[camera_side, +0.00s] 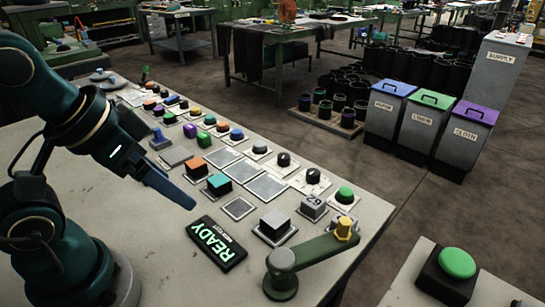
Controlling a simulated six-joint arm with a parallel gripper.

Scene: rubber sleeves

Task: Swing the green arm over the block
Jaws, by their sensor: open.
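The green arm (315,255) is a flat lever at the front right of the table. Which block is meant, I cannot tell. My gripper (180,194) is open and empty, left of the grey block and apart from the lever; its fingers overlap in this view.
A READY sign (216,244) lies left of the lever. A teal block (218,184), an orange block (196,168) and several buttons and knobs fill the panel behind. A green button (345,195) is at the right edge. Bare table (180,270) lies at front left.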

